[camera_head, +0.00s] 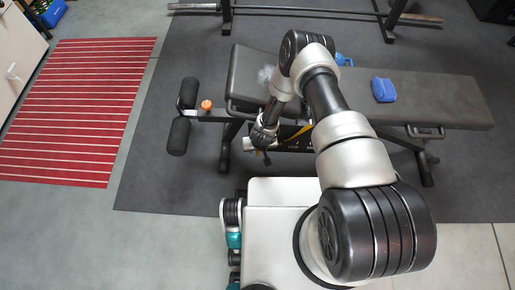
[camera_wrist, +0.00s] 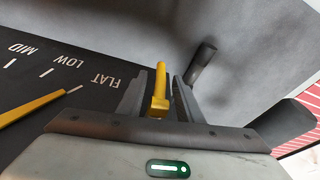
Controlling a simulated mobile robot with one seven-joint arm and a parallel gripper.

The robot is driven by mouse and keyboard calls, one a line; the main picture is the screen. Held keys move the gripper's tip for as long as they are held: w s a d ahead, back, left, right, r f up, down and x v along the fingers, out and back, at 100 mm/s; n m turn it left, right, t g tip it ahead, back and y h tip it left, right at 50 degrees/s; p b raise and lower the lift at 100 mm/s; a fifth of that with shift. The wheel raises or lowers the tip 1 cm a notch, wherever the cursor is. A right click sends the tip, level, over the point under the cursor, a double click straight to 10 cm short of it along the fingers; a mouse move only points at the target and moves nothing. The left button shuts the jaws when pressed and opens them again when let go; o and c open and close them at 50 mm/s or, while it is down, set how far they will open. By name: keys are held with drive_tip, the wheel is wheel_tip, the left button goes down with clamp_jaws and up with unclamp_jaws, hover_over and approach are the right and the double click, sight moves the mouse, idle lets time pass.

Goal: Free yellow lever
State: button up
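The yellow lever (camera_wrist: 159,90) stands out between the two fingers of my gripper (camera_wrist: 160,92) in the wrist view. The fingers are apart, with a visible gap on either side of the lever, so my gripper is open around it. A second yellow bar (camera_wrist: 34,108) lies at the left on a dark plate (camera_wrist: 60,70) marked FLAT, LOW and MID. In the head view my gripper (camera_head: 262,140) is low at the near side of the bench, and my arm hides part of the yellow parts (camera_head: 301,131) there.
The padded bench (camera_head: 450,99) carries a blue object (camera_head: 384,89). Black foam rollers (camera_head: 178,136) and an orange ball-shaped knob (camera_head: 206,104) are left of my gripper. A barbell (camera_head: 300,12) is behind. The red striped mat (camera_head: 75,110) is clear.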

drive_tip(key=p+v, duration=0.5)
drive_tip(key=v, duration=1.2)
drive_tip(key=shift+s+r, duration=0.2)
drive_tip(key=shift+d, duration=0.1)
